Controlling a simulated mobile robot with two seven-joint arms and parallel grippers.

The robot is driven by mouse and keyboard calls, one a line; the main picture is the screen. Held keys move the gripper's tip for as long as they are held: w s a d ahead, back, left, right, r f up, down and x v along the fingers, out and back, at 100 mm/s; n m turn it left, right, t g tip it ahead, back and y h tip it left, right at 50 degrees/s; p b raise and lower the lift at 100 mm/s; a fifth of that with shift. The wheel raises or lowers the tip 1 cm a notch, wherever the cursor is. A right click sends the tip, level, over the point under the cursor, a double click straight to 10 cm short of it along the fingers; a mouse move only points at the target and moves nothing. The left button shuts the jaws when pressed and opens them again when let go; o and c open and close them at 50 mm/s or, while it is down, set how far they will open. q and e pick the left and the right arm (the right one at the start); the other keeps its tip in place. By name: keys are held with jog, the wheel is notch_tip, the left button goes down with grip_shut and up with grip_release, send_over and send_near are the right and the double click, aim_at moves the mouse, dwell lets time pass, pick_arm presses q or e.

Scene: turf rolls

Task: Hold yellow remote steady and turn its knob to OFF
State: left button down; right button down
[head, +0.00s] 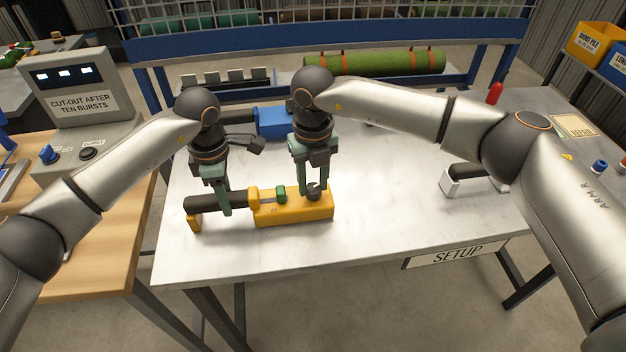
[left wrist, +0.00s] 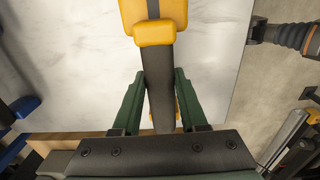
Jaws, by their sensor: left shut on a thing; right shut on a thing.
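The yellow remote (head: 295,210) lies on the white table, its black handle (head: 205,203) pointing left. A green part (head: 281,194) sits on top of its body, and a dark knob (head: 314,191) stands near its right end. My left gripper (head: 225,206) is shut on the black handle, just left of the yellow body. In the left wrist view the handle (left wrist: 158,90) runs between the two green fingers. My right gripper (head: 313,188) points down and is shut on the knob. Its fingers partly hide the knob, and I cannot read any OFF mark.
A blue device (head: 272,122) lies behind the grippers. A dark handle with white ends (head: 478,172) lies at the table's right. A green turf roll (head: 375,62) rests behind the table. A grey console (head: 78,90) stands at left. The table's front middle is clear.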

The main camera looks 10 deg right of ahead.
aim_at(313, 187)
pick_arm(q)
jog(key=shift+s+f, duration=0.15)
jog(key=shift+f, duration=0.15)
pick_arm(e)
jog(key=m, duration=0.5)
dwell(0.4)
jog(key=shift+c, duration=2.3)
grip_release()
jog(key=shift+r, duration=0.1)
notch_tip(313, 187, up, 12)
